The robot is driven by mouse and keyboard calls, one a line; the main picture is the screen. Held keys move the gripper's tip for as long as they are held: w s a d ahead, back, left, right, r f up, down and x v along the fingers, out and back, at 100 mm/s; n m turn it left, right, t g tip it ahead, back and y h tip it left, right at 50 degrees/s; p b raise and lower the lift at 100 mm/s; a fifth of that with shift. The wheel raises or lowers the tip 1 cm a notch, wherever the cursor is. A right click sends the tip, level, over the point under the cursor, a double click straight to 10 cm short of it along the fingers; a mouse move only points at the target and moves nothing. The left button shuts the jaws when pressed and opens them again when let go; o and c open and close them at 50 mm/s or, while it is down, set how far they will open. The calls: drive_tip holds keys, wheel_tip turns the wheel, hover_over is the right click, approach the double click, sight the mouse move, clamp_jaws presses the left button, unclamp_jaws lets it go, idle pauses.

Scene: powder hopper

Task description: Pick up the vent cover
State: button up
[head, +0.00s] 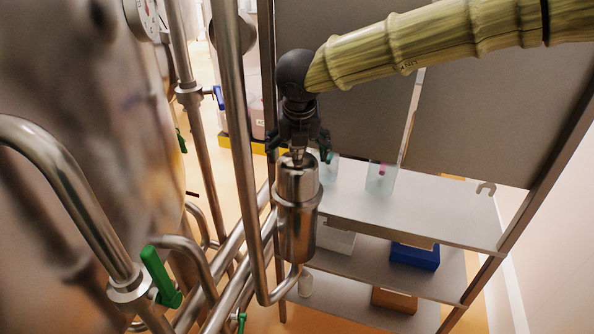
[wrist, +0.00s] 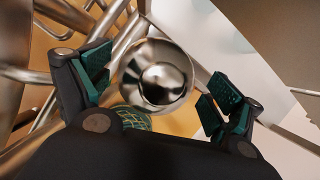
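The vent cover appears to be the shiny steel cap with a small knob (head: 297,180), on top of an upright steel cylinder (head: 297,232) on the pipework. In the wrist view the round, domed steel top (wrist: 157,78) lies between my fingers. My gripper (head: 298,149) points down directly over the cap, with its fingertips around the knob's height. In the wrist view my gripper (wrist: 160,88) is open, its green pads wide apart and clear of the dome on both sides. I cannot tell the exact height gap. The cap's far side is hidden.
Steel pipes (head: 239,150) rise close to the left of the cylinder, with green-handled valves (head: 160,277) lower left. A shelf unit (head: 430,206) stands close on the right, holding a clear container (head: 381,178) and a blue box (head: 414,256). A large tank (head: 70,110) fills the left.

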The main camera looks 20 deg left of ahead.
drive_tip(key=shift+c, duration=1.3)
drive_tip(key=shift+r, duration=0.1)
